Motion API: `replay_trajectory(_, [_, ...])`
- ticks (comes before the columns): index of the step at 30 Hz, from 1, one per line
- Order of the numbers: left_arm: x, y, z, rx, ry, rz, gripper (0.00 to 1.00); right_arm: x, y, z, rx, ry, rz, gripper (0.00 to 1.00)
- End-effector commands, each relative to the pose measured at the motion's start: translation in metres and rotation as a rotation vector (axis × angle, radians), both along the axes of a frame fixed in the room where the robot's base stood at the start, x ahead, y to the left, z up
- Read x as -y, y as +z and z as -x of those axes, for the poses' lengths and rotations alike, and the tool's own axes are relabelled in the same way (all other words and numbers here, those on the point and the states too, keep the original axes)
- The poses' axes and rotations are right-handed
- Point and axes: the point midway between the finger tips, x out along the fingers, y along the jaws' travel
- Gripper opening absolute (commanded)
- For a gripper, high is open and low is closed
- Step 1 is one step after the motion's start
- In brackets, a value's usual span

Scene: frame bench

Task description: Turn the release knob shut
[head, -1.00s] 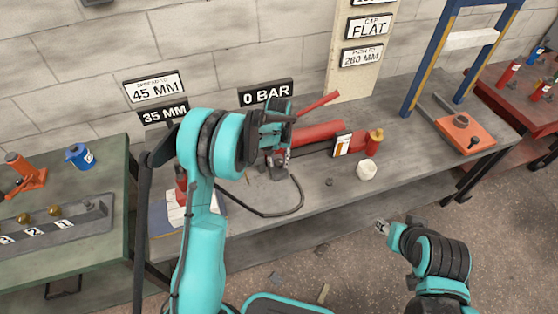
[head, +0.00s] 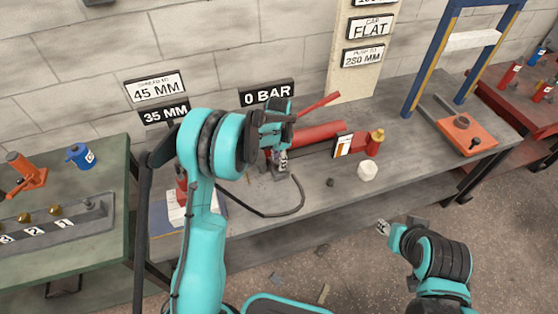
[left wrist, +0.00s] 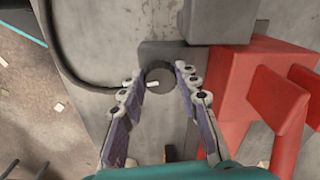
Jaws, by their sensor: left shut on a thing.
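The release knob (left wrist: 158,84) is a dark round knob in the left wrist view, with a small white mark on its left side. My left gripper (left wrist: 158,82) has its two fingers on opposite sides of the knob and is shut on it. In the head view my left gripper (head: 281,162) is low over the bench beside the red pump (head: 318,132), and the knob is hidden there. My right gripper (head: 383,228) hangs in front of the bench, away from the pump; its jaws are too small to read.
A black hose (head: 262,215) loops across the grey bench (head: 320,205). A white round object (head: 367,171) and a red bottle (head: 374,143) stand right of the pump. Signs at the wall read "0 BAR" (head: 267,93) and "35 MM" (head: 164,112). A blue press frame (head: 428,65) stands further right.

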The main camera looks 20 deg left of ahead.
Motion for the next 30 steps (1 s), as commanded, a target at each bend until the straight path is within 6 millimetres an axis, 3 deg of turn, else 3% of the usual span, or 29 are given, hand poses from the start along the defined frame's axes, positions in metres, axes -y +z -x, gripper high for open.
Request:
replay_trajectory(12, [-0.0006,0.0000,-0.0008,0.001,-0.177,-0.001,0.03,0.0000,-0.0001,0.0000,0.000,0.000,0.000,0.40])
replay_trajectory(28, [-0.0006,0.0000,-0.0008,0.001,-0.200,-0.001,0.03,0.0000,-0.0001,0.0000,0.000,0.000,0.000,0.40])
replay_trajectory(29, [-0.0006,0.0000,-0.0008,0.001,-0.200,-0.001,0.37,0.0000,-0.0001,0.0000,0.000,0.000,0.000,0.40])
replay_trajectory(30, [-0.0006,0.0000,-0.0008,0.001,-0.200,-0.001,0.47,0.0000,-0.0001,0.0000,0.000,0.000,0.000,0.40])
